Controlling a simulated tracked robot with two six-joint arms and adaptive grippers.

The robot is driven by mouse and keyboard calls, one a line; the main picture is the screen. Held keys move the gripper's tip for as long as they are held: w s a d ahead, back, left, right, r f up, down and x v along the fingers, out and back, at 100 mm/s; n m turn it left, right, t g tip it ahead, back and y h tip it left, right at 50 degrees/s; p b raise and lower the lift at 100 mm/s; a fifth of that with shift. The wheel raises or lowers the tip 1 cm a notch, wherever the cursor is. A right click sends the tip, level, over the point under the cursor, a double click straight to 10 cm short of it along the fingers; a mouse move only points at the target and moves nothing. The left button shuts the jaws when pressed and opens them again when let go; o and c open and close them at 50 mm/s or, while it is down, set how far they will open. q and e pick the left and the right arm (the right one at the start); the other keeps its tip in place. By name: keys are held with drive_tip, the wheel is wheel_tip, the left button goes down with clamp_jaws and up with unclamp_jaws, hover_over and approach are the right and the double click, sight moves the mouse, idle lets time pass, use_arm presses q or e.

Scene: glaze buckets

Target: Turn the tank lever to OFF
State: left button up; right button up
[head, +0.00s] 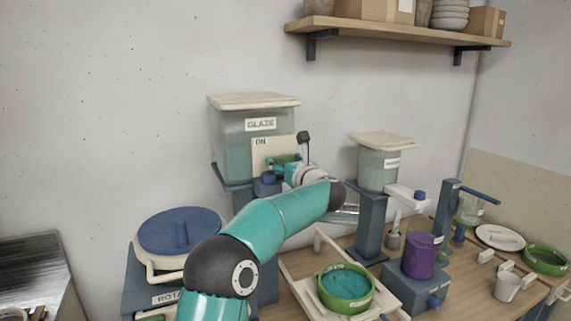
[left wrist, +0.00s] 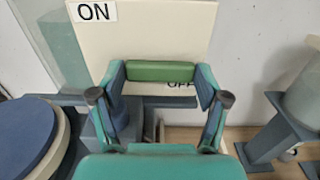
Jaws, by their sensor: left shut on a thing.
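The glaze tank (head: 230,145) is a clear box of green liquid with a cream lid, raised on a blue-grey stand. A cream plate (head: 262,150) on its front reads ON at upper left. In the left wrist view the plate (left wrist: 150,35) also shows OFF lower down, partly covered. The lever's green handle (left wrist: 160,71) lies level across the plate just beside the OFF label. My left gripper (left wrist: 160,85) is shut on this handle, one finger at each end. In the head view my left gripper (head: 284,163) is at the plate, and my arm hides the tank's lower part.
A green bowl of teal glaze (head: 346,286) stands on a cream tray below my arm. A smaller tank (head: 378,165) and a purple container (head: 419,255) stand to the right. A shelf (head: 400,30) hangs above.

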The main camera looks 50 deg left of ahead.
use_arm(q)
drive_tip(key=o, duration=1.2)
drive_tip(key=shift+c, duration=0.2)
drive_tip(key=v, duration=1.2)
